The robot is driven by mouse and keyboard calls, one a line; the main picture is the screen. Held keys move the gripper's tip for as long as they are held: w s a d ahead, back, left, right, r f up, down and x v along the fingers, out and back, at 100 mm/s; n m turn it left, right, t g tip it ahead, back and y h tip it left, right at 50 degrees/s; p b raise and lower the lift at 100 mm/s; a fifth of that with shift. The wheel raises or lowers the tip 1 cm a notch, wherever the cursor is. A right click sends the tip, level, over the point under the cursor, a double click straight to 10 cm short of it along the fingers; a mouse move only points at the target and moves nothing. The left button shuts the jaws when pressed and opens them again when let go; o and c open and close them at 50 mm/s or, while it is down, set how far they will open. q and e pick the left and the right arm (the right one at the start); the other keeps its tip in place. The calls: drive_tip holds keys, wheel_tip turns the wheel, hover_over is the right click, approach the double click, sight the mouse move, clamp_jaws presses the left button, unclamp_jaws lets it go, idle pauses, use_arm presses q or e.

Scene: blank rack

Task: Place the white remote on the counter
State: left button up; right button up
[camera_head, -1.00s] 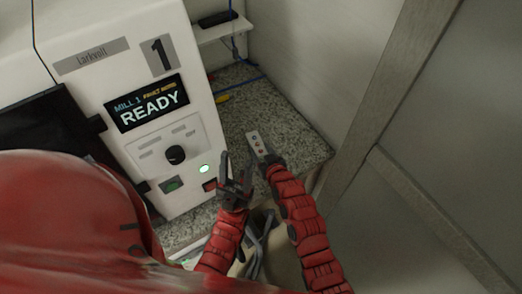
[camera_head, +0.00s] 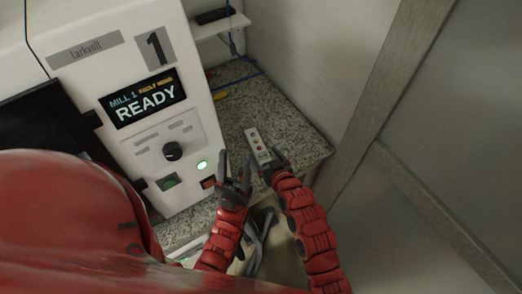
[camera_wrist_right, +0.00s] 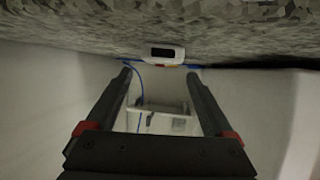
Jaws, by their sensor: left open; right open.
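The white remote (camera_head: 256,143), a slim bar with coloured buttons, lies on the speckled grey counter (camera_head: 285,130) to the right of the mill. In the right wrist view its rounded white end with a dark patch (camera_wrist_right: 165,52) shows against the counter, beyond and between the finger tips. My right gripper (camera_head: 272,160) is open at the remote's near end; its spread fingers also show in the wrist view (camera_wrist_right: 161,74), with nothing gripped between them. Whether a finger touches the remote I cannot tell. My left gripper (camera_head: 236,160) is open and empty, left of the right one, in front of the mill.
The white mill (camera_head: 80,75) with a READY screen (camera_head: 145,99) stands at the left. A small shelf (camera_head: 222,27) holds a dark object at the back. Blue cable and a yellow item lie behind. A wall and grey frame (camera_head: 375,110) bound the right.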

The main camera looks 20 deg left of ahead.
drive_tip(key=b+v, duration=0.1)
drive_tip(key=v, duration=0.6)
drive_tip(key=shift+r, duration=0.1)
drive_tip(key=shift+s, duration=0.1)
idle(0.4)
